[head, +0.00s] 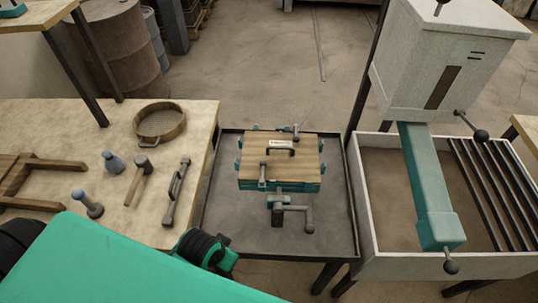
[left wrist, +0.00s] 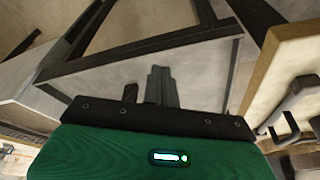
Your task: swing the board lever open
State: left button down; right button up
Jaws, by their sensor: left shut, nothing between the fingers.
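A flask box with a wooden board (head: 280,148) on top stands in the dark tray in the head view. A black handle is on the board. A small grey lever (head: 262,173) stands at the board's front left, and another small lever (head: 296,132) is at its back edge. A grey crank (head: 296,213) sticks out in front of the box. I cannot tell which of these is the board lever. My left gripper (left wrist: 158,82) is shut and empty in the left wrist view. In the head view its wrist is low, left of the tray's front, apart from the box; its fingertips are unclear there.
The left table holds a sieve (head: 160,121), a mallet (head: 139,180), small tools and a wooden frame. The dark tray (head: 225,205) has bare floor around the box. On the right, a furnace (head: 440,60) with a teal chute (head: 428,190) and ball-ended levers stands over a pale bin.

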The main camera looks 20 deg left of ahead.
pick_arm(q)
jog(key=w+d+r+m+h, duration=0.1)
jog(key=w+d+r+m, duration=0.2)
jog(key=r, duration=0.6)
jog(key=w+d+r+m+h, duration=0.25)
jog(key=w+d+m, duration=0.2)
jog(key=d, duration=0.25)
jog(key=w+d+r+m+h, duration=0.2)
jog(key=w+d+r+m, duration=0.15)
jog(key=w+d, duration=0.2)
jog(key=w+a+r+m+g+y, duration=0.1)
jog(key=w+a+r, duration=0.2)
jog(key=w+a, duration=0.2)
jog(key=w+a+r+m+g+y, duration=0.1)
jog(key=w+a+r+m+g, duration=0.1)
jog(key=w+a+r, duration=0.2)
jog(key=w+a, duration=0.2)
jog(key=w, duration=0.2)
jog(key=shift+w+a+m+p, duration=0.2)
jog(key=shift+w+m+p, duration=0.1)
jog(key=shift+p, duration=0.1)
